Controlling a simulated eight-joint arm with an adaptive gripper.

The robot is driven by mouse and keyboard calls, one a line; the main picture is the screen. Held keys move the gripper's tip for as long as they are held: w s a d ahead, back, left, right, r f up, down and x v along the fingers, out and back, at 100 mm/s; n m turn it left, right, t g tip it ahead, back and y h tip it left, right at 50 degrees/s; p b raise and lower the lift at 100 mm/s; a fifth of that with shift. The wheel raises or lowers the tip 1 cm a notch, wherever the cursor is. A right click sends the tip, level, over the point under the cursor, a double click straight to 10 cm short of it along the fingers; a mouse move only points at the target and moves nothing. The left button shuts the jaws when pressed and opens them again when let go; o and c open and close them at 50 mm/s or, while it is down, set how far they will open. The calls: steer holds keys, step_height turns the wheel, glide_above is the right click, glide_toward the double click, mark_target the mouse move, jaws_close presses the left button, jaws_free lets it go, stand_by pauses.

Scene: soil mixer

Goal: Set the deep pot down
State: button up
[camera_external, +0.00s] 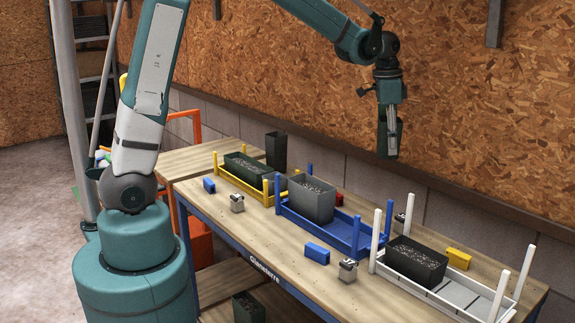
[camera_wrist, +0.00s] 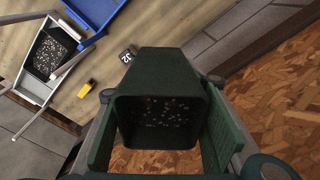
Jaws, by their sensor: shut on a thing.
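A dark green deep pot (camera_wrist: 158,125) with pale-specked soil inside fills the middle of the wrist view, its open end facing the camera. My gripper (camera_wrist: 160,140) is shut on it, with a green finger pad on each side. In the external view my gripper (camera_external: 388,145) hangs pointing down, high above the back of the workbench (camera_external: 222,218), between the blue and white crates in the picture. The pot is small there and partly hidden by the fingers.
A yellow crate (camera_external: 237,187) holds a dark green pot (camera_external: 249,168), a blue crate (camera_external: 345,238) a grey pot (camera_external: 311,198), and a white crate (camera_external: 450,297) a black pot (camera_external: 416,260). The blue crate has free room at right. A tall black pot (camera_external: 276,150) stands at the back.

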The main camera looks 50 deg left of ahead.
steer(key=s+a+n+y, duration=0.15)
steer(key=a+n, duration=0.25)
steer(key=a, duration=1.6)
steer(key=s+a+n+h, duration=0.1)
steer(key=s+a+n, duration=0.25)
steer(key=a, duration=1.55)
step_height(320, 180, down, 12)
steer(key=shift+w+r+n+p, duration=0.25)
steer(key=shift+w+n+p, duration=0.1)
steer(key=shift+n, duration=0.1)
steer(key=shift+d+y, duration=0.1)
steer(key=shift+y, duration=0.15)
steer(key=shift+f, duration=2.95)
steer(key=shift+f, duration=2.05)
steer(key=shift+f+b, duration=0.2)
steer(key=shift+b, duration=0.15)
